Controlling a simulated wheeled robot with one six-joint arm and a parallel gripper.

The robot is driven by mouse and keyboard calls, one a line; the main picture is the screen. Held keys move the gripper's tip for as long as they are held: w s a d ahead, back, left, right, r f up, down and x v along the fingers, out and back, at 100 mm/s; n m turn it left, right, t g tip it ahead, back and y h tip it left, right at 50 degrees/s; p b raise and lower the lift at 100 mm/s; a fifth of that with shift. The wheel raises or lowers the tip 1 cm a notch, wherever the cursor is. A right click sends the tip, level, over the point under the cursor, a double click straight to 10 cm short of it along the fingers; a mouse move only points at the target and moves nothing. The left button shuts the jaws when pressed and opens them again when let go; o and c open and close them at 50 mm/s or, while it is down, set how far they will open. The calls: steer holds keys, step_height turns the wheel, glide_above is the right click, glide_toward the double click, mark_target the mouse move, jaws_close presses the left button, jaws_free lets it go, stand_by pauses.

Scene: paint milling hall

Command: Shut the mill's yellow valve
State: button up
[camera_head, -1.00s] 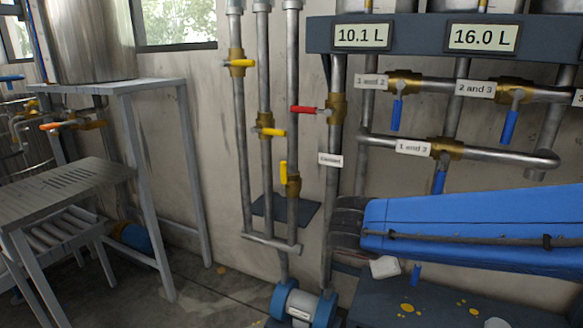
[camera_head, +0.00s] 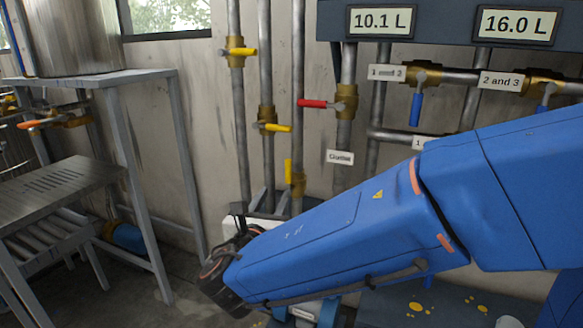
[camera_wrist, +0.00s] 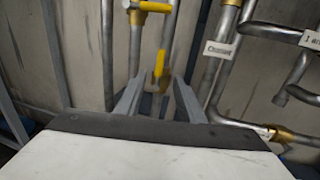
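Several yellow-handled valves sit on the vertical pipes by the wall. The lowest yellow valve (camera_head: 288,172) has its handle upright, along its pipe. The upper yellow valve (camera_head: 242,52) and the middle yellow valve (camera_head: 275,127) have handles lying across their pipes. The wrist view shows the lowest yellow handle (camera_wrist: 159,66) upright, straight ahead between my fingertips. My gripper (camera_wrist: 158,86) is open, its two grey fingers apart and pointing at that handle. I cannot tell whether they touch it. In the head view my arm and gripper hide the lower pipes, and no label names the mill's valve.
A red-handled valve (camera_head: 316,103) sits just right of the yellow ones, above a small white label (camera_head: 340,157). Blue-handled valves (camera_head: 416,108) are further right, below the litre displays (camera_head: 380,21). A grey metal stand (camera_head: 135,150) is at left.

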mark_target(288, 169)
steer(key=w+d, duration=0.1)
steer(key=w, duration=1)
steer(key=w+d, duration=0.1)
steer(key=w, duration=0.5)
steer(key=shift+d, duration=0.35)
steer(key=shift+c, duration=0.7)
jaws_close()
